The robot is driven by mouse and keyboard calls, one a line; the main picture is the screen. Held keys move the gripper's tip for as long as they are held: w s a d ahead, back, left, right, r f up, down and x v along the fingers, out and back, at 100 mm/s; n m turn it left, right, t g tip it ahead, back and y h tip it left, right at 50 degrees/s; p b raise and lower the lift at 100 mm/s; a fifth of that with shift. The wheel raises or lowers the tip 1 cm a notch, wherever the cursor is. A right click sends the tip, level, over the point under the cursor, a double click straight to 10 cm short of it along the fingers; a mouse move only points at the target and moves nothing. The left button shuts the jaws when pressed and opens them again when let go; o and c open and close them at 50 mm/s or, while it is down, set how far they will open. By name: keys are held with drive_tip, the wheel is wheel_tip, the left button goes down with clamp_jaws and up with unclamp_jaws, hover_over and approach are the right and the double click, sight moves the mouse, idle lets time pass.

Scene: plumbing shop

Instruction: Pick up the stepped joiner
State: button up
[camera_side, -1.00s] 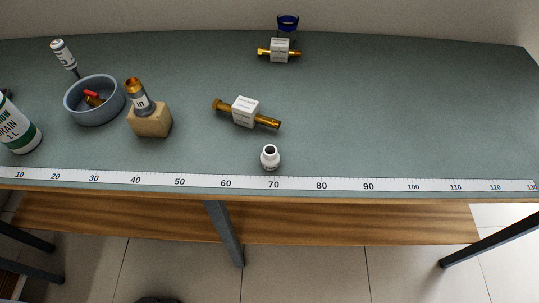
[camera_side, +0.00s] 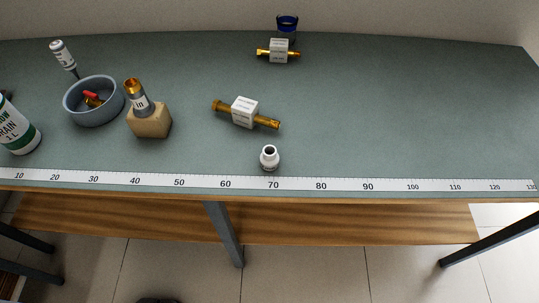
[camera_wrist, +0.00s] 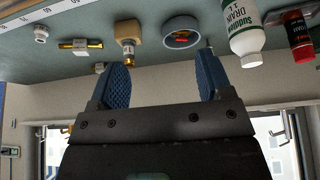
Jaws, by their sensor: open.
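A small white fitting (camera_side: 270,158), wider at one end than the other and open on top, stands upright near the front of the bench in the side view; I take it for the stepped joiner. It also shows at the far upper left of the wrist view (camera_wrist: 41,34). My gripper (camera_wrist: 163,65) shows only in the wrist view. Its two blue ribbed fingers are spread apart with nothing between them. The fitting is well off to the left of the fingers and apart from them.
A brass piece with a white label block (camera_side: 245,112) lies behind the fitting. A wooden block (camera_side: 150,121) with a copper-topped grey part, a grey bowl (camera_side: 96,117) and a drain bottle (camera_side: 20,130) stand left. A ruler strip (camera_side: 320,186) runs along the front. The right side is clear.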

drive_tip(key=w+d+r, duration=0.2)
drive_tip(key=w+d, duration=0.6)
drive_tip(key=w, duration=0.1)
drive_tip(key=m+g, duration=0.1)
drive_tip(key=m, duration=0.1)
hover_over(269, 153)
drive_tip(key=s+a, duration=0.3)
drive_tip(key=s, duration=0.1)
wheel_tip(269, 153, down, 13)
drive_tip(key=shift+h, duration=0.4)
drive_tip(key=x, duration=0.5)
drive_tip(key=d+x, duration=0.1)
drive_tip(key=x, duration=0.2)
drive_tip(key=shift+s+d+f, duration=0.1)
drive_tip(key=shift+s+f, duration=0.05)
drive_tip(key=shift+s, duration=0.2)
drive_tip(key=shift+d+x, duration=0.15)
drive_tip(key=shift+x, duration=1.5)
drive_tip(key=shift+d+x, duration=0.2)
drive_tip(key=shift+x, duration=1.4)
drive_tip(key=shift+c, duration=0.2)
drive_tip(key=shift+s, duration=0.1)
drive_tip(key=c, duration=0.9)
